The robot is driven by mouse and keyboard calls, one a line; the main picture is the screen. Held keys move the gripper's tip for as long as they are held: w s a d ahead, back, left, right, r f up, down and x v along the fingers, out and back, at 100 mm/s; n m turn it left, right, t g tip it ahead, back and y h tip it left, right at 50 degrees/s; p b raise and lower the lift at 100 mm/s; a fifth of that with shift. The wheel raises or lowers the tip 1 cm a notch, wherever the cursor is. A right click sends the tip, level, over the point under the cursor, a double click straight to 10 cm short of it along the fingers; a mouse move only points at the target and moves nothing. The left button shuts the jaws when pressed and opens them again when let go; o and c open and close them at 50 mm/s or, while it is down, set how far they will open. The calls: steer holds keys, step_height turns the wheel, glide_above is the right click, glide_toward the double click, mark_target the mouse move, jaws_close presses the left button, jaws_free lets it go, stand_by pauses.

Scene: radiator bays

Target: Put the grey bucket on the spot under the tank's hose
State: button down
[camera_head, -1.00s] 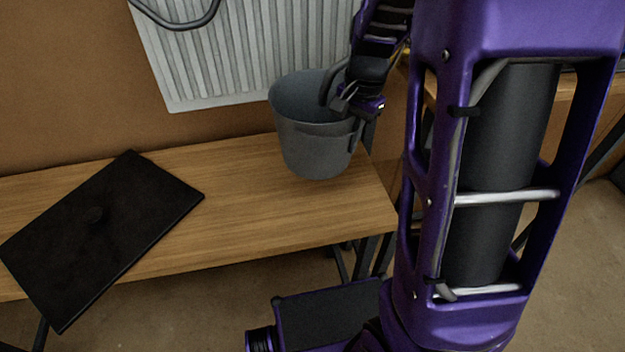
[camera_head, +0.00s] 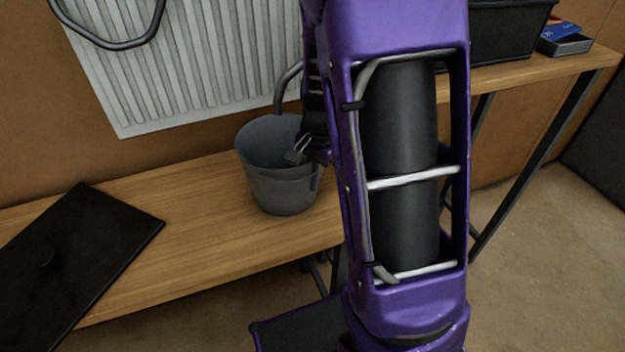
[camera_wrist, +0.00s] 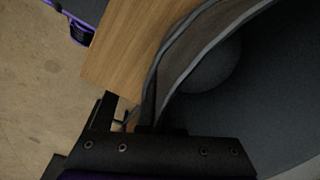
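The grey bucket (camera_head: 285,190) is upright at the right part of the wooden bench (camera_head: 200,215) in the head view. I cannot tell whether its base touches the wood. My gripper (camera_head: 300,152) is at its right rim, a finger inside, and appears shut on the wall. In the wrist view the bucket's dark inside (camera_wrist: 270,90) fills the right, with the gripper (camera_wrist: 160,150) at the bottom. A black hose (camera_head: 110,38) loops in front of the radiator at upper left. A grey curved tube (camera_head: 284,88) rises behind the bucket; its upper end is hidden. The tank is not identifiable.
A flat black panel (camera_head: 75,250) with a small round bump lies on the bench's left, overhanging its front edge. A white radiator (camera_head: 180,75) is on the wall behind. A second bench at right holds a black bin (camera_head: 500,35) and a small box (camera_head: 565,42).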

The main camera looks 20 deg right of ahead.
steer(key=shift+f, duration=0.1)
steer(key=c, duration=1.1)
jaws_free()
steer(key=r+p, duration=0.1)
steer(key=r, duration=0.7)
steer(key=s+r+p, duration=0.1)
steer(key=r, duration=0.3)
steer(key=shift+d+r+p, duration=0.2)
steer(key=shift+d+p, duration=0.1)
